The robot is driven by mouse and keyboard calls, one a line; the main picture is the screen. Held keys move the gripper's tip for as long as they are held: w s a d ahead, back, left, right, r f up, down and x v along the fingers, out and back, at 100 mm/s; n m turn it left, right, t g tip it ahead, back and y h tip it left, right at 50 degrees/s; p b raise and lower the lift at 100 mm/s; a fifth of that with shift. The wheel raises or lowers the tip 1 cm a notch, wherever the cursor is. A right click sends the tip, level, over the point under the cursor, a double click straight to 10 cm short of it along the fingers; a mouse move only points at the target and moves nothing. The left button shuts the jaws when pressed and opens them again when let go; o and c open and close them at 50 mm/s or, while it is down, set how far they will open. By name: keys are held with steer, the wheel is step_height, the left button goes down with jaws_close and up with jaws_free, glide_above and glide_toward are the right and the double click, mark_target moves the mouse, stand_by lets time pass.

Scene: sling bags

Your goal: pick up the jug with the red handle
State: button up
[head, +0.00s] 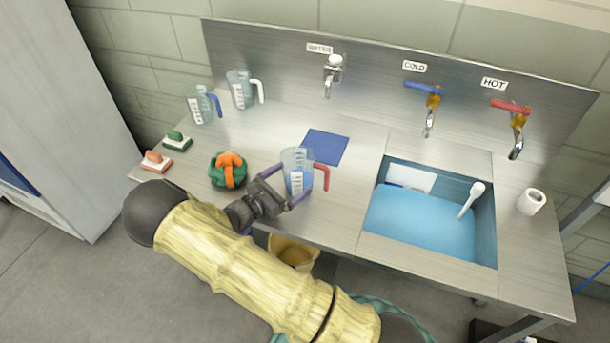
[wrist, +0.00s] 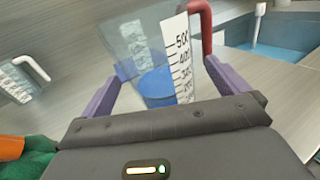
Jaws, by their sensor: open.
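The jug with the red handle (head: 297,170) is a clear measuring jug with a white scale, standing upright near the front of the steel counter. Its red handle (head: 322,176) points right. In the wrist view the jug (wrist: 150,60) fills the upper middle, with blue showing through its lower part. My gripper (head: 292,185) is open. Its purple fingers stand on either side of the jug's body, with the handle at the right finger. I cannot tell whether the fingers touch the jug.
Jugs with a blue handle (head: 199,104) and a white handle (head: 241,90) stand at the back left. A green and orange object (head: 228,170) lies left of my gripper. A blue mat (head: 325,146) lies behind the jug. The sink (head: 425,222) is to the right.

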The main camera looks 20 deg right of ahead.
steer(key=p+x, duration=0.1)
steer(key=x, duration=0.4)
steer(key=shift+w+p, duration=0.1)
steer(key=shift+p, duration=0.2)
steer(key=c, duration=1.2)
steer(key=shift+c, duration=0.2)
steer(key=shift+r, duration=0.1)
step_height(320, 180, up, 10)
steer(key=b, duration=0.1)
steer(key=shift+w, duration=0.1)
